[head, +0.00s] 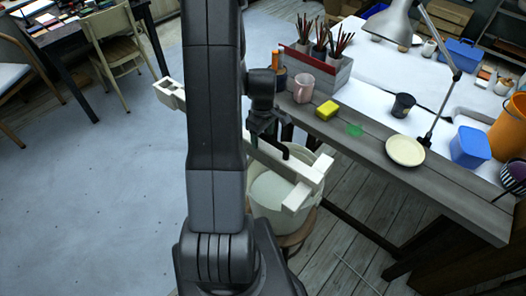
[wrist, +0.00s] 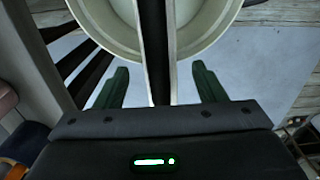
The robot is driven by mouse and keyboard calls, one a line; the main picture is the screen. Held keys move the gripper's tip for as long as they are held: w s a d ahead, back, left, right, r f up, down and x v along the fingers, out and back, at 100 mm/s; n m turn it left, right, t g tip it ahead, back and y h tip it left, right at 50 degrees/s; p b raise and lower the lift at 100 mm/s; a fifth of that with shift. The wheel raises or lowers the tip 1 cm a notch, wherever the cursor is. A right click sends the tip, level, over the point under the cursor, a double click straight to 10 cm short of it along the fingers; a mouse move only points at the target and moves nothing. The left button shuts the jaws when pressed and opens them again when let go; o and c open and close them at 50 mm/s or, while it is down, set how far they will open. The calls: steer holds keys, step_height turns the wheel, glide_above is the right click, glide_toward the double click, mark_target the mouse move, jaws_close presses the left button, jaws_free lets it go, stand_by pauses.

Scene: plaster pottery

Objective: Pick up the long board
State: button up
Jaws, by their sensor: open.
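The long board (head: 305,170) is a pale beam with a crosspiece at its near end. It lies across the top of a white bucket (head: 258,208), and my arm hides its middle in the head view. My gripper (head: 268,138) is over the board, pointing down. In the wrist view, the board (wrist: 154,45) runs lengthwise between the two green fingers of my gripper (wrist: 160,68). The fingers are open, with a gap on each side of the board. The bucket's rim (wrist: 98,42) shows beyond them.
A wooden workbench (head: 330,128) stands close on the right, bearing a pink mug (head: 303,88), a yellow sponge (head: 326,110), a plate (head: 405,150) and a lamp (head: 395,20). A chair (head: 118,50) and desk stand at the far left. The left floor is clear.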

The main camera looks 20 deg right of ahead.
steer(key=shift+f, duration=1.3)
steer(key=c, duration=1.2)
steer(key=shift+w+r, duration=0.1)
steer(key=shift+c, duration=0.8)
